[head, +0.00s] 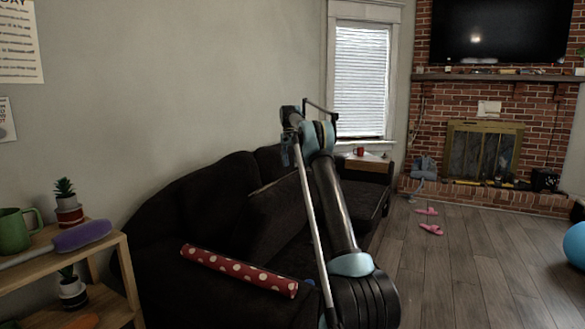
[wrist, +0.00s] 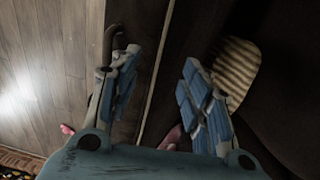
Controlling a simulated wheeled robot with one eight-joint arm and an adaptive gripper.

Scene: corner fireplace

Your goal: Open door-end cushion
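A dark sofa (head: 165,225) stands along the left wall in the head view. A dark cushion (head: 275,218) sits tilted at its near end, with a thin pale line along its top edge; I cannot tell whether it is loose. My gripper is at the raised end of my arm above the sofa, small and partly hidden in the head view. In the wrist view my gripper (wrist: 162,88) has its two blue-padded fingers apart. A pale straight edge beside dark material (wrist: 150,85) runs between them; contact cannot be told.
A red polka-dot roll (head: 238,270) lies on the sofa's near arm. A wooden shelf (head: 110,250) with plants and a green mug stands at left. Pink slippers (head: 430,228) and a blue ball (head: 575,243) are on the otherwise open floor. A striped item (wrist: 232,72) shows in the wrist view.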

